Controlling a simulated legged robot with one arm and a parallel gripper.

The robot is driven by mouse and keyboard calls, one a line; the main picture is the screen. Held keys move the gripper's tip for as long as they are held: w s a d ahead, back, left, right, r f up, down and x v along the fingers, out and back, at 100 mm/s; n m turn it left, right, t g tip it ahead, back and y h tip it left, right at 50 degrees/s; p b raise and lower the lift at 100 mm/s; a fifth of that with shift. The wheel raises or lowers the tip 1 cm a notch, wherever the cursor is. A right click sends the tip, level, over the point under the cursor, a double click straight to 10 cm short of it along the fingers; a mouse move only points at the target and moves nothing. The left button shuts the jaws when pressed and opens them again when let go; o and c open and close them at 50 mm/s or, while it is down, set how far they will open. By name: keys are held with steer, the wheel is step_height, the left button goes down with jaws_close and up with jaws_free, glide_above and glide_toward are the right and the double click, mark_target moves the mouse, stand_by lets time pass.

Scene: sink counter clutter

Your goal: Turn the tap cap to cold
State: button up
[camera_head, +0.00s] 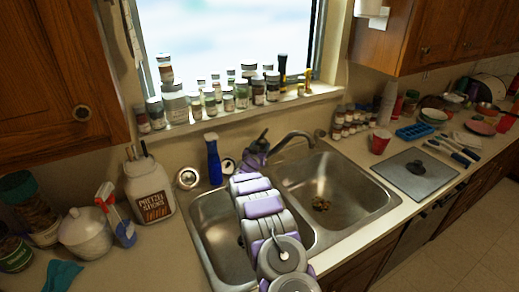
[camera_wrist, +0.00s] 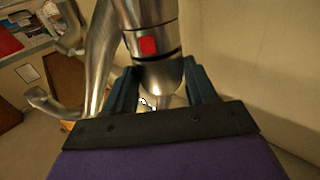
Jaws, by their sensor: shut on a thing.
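The metal tap stands behind the double sink, and its curved spout (camera_head: 294,137) shows in the head view. In the wrist view, the shiny tap cap (camera_wrist: 150,20) has a red square mark (camera_wrist: 148,46) facing the camera and a dark ring below it. My gripper (camera_wrist: 162,74) has its two dark blue fingers on either side of the tapered metal end of the cap, shut on it. In the head view, my gripper (camera_head: 258,145) is at the tap's base, and my arm hides most of the tap body there.
A blue bottle (camera_head: 213,158) stands close left of my gripper. The sink's right basin (camera_head: 345,190) holds a small brown thing. Many jars (camera_head: 228,98) line the windowsill above. A red cup (camera_head: 380,141) and a grey board (camera_head: 415,173) are right of the sink.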

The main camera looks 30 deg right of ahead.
steer(key=t+y+b, duration=0.1)
steer(key=n+y+b, duration=0.1)
steer(key=n+t+b, duration=0.1)
steer(key=shift+s+d+f+t+y, duration=0.1)
steer(key=shift+s+d+t+y, duration=0.2)
steer(key=shift+d+y, duration=0.1)
steer(key=shift+d+r+n+t+y+b, duration=0.1)
steer(key=shift+r+n+t+y+b, duration=0.1)
steer(key=shift+n+t+y+b, duration=0.55)
steer(key=shift+n+y, duration=0.55)
steer(key=shift+y, duration=0.2)
steer(key=shift+n+t+y, duration=0.3)
steer(key=shift+t+y, duration=0.05)
steer(key=shift+y, duration=0.05)
steer(key=o, duration=0.9)
steer(key=shift+o, duration=0.8)
steer(key=shift+f, duration=0.1)
steer(key=shift+s, duration=0.1)
